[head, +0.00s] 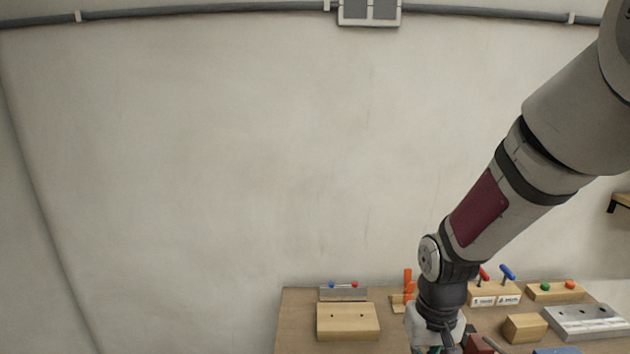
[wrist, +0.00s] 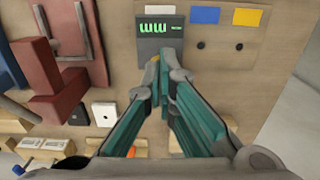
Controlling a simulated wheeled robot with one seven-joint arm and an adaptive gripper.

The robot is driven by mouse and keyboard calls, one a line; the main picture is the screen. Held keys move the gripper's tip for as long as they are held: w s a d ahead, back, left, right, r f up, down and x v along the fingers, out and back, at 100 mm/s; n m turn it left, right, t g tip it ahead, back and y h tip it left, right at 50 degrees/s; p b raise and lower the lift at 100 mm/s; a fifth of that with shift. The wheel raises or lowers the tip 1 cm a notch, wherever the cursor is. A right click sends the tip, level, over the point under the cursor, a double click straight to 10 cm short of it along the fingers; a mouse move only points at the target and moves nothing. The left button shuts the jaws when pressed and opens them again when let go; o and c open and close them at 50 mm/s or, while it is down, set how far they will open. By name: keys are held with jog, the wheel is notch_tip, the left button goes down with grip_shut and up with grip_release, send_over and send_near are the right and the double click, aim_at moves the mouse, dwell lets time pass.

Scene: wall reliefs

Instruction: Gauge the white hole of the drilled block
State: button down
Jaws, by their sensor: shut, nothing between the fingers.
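The pale wooden block (head: 348,328) with two dark holes in its top stands on the table left of my arm in the head view. In the wrist view, two dark holes show in a wooden surface (wrist: 225,46), with a blue label (wrist: 205,15) and a yellow label (wrist: 246,17) above them. A whitish label (wrist: 171,12) is partly visible to their left. My gripper (wrist: 163,64) has teal fingers, shut and empty, with tips just below a dark box with green display marks (wrist: 160,30). The surface behind the fingertips is hidden. I cannot tell contact.
Dark red blocks (wrist: 65,95) and a white square with a hole (wrist: 104,115) lie left of my fingers. Racks with coloured knobs (head: 343,292), a wooden block (head: 525,327) and a grey holed plate (head: 587,321) share the table (head: 297,305).

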jog(key=shift+f, duration=0.45)
jog(key=shift+r+p, duration=1.9)
jog(key=shift+r, duration=1.6)
jog(key=shift+r, duration=0.2)
jog(key=s+r+t, duration=0.5)
jog(key=s+r, duration=1.2)
jog(key=r, duration=0.3)
jog(key=shift+s+t, duration=0.2)
jog(key=shift+t, duration=0.1)
jog(key=shift+r, duration=0.1)
